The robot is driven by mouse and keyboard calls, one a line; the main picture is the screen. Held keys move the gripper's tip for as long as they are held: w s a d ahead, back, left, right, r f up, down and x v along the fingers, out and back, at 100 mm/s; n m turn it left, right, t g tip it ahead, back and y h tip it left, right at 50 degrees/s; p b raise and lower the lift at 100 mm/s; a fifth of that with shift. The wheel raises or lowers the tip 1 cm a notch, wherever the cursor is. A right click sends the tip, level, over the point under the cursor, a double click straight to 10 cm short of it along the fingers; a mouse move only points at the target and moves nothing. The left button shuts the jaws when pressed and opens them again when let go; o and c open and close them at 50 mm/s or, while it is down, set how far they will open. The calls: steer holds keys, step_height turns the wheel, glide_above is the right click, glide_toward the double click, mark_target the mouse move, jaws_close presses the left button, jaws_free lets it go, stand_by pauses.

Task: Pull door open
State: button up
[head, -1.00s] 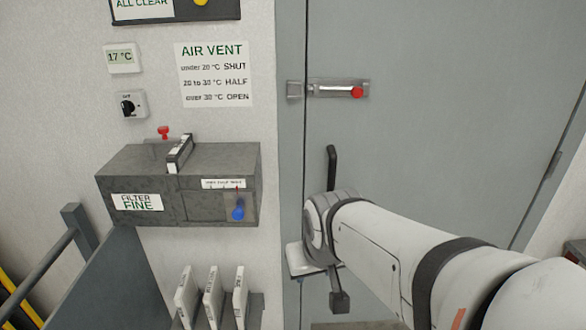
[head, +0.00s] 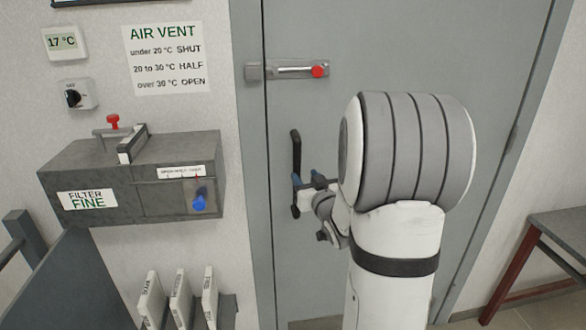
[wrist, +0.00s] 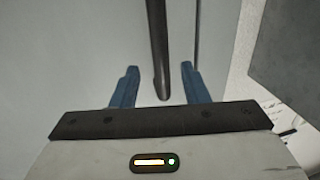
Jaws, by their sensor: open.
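The grey door (head: 400,60) stands shut in its frame in the head view. Its dark vertical bar handle (head: 295,148) is near the door's left edge. My gripper (head: 307,182) is at the handle's lower part, with its blue fingers open. In the wrist view the handle (wrist: 158,45) runs down between the two spread fingers of my gripper (wrist: 160,72), with a gap on each side. A slide bolt (head: 290,70) with a red knob sits above the handle, its knob at the right end. My arm hides part of the door.
A grey filter box (head: 100,170) with a blue knob is on the wall left of the door. Several white plates (head: 180,297) stand in a rack below it. A table (head: 562,232) stands at the right. A grey panel (head: 75,280) is at the lower left.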

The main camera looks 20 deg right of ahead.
mark_target(298, 167)
steer(key=w, duration=0.2)
steer(key=w+p, duration=0.1)
steer(key=w, duration=0.4)
steer(key=shift+w+d+p, duration=0.25)
steer(key=shift+p, duration=0.05)
jaws_close()
